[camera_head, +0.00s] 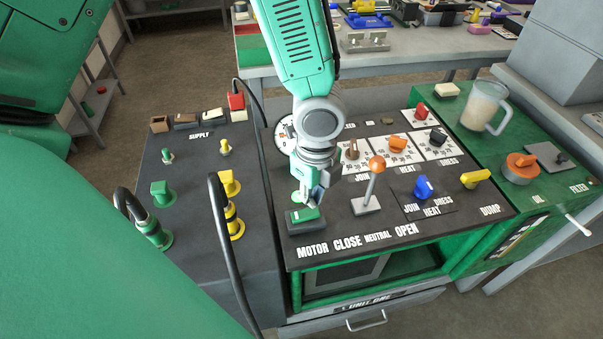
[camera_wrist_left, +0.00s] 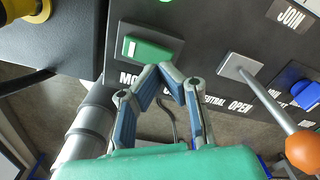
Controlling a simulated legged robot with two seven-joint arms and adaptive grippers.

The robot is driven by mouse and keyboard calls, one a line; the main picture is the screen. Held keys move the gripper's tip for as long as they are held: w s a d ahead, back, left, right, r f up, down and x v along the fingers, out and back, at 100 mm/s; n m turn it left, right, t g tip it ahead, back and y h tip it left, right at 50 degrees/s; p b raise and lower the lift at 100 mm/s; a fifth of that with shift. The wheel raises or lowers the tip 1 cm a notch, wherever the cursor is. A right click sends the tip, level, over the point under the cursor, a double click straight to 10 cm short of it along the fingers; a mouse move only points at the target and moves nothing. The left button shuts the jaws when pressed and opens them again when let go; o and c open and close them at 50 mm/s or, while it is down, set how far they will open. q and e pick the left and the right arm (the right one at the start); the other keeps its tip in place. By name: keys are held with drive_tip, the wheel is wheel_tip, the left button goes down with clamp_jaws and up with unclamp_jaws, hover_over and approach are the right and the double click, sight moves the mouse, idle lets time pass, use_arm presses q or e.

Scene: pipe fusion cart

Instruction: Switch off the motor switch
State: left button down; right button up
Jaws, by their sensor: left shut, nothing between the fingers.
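The motor switch (camera_head: 303,215) is a green rocker in a dark square housing, above the MOTOR label on the sloping black panel. It also shows in the left wrist view (camera_wrist_left: 150,50), with a white mark near its left end. My left gripper (camera_head: 308,196) reaches down over the switch and hides part of it in the head view. My right gripper is not in view.
An orange-knobbed lever (camera_head: 375,175) stands close to the right of the gripper. A blue knob (camera_head: 423,187) and a yellow knob (camera_head: 475,178) lie farther right. A black hose (camera_head: 222,220) and yellow fittings (camera_head: 234,218) are at the left. A jug (camera_head: 485,107) stands on the right panel.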

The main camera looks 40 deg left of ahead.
sight(313, 211)
use_arm(q)
drive_tip(key=shift+f+b, duration=0.85)
drive_tip(key=shift+f, duration=0.65)
idle(0.5)
drive_tip(key=shift+r, duration=0.15)
wheel_tip(313, 211, up, 7)
drive_tip(key=p, duration=0.7)
drive_tip(key=shift+p, duration=0.4)
